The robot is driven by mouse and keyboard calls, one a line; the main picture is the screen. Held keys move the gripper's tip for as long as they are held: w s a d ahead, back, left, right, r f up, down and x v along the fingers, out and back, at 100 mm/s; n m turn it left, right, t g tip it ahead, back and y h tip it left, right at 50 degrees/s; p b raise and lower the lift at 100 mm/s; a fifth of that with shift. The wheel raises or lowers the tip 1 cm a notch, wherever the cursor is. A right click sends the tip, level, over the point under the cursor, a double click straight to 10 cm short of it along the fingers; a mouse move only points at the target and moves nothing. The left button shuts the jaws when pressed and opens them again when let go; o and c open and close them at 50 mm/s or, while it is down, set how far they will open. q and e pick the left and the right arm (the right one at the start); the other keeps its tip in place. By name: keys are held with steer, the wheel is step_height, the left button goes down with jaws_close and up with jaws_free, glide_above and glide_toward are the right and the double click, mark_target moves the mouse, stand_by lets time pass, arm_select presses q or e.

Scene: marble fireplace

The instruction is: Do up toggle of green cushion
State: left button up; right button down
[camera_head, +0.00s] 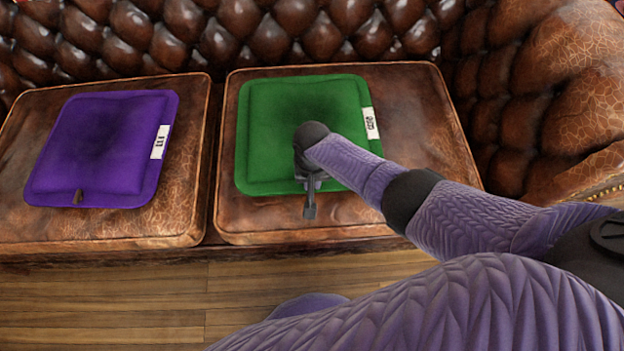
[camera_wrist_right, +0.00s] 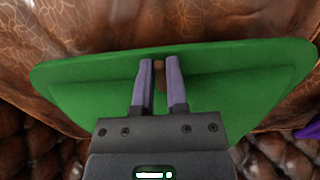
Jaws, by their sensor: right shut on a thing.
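The green cushion (camera_head: 290,105) lies flat on the right seat of the brown leather sofa, with a white label (camera_head: 370,123) at its right edge. My right gripper (camera_head: 311,185) is at the cushion's front edge, reaching over it from the right. In the right wrist view, the two purple fingers of my right gripper (camera_wrist_right: 159,78) are shut on the small brown toggle (camera_wrist_right: 159,72) at the edge of the green cushion (camera_wrist_right: 225,88). The toggle is hidden in the head view. My left gripper is not in view.
The tufted backrest (camera_head: 300,30) and right armrest (camera_head: 565,110) bound the seats. Wooden floor (camera_head: 170,300) shows in front.

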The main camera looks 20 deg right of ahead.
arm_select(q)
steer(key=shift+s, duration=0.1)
arm_select(e)
steer(key=c, duration=0.6)
jaws_free()
steer(key=shift+c, duration=0.2)
arm_select(q)
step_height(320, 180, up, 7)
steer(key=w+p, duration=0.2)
steer(key=p, duration=0.5)
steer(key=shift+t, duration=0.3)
arm_select(e)
step_height(320, 180, up, 10)
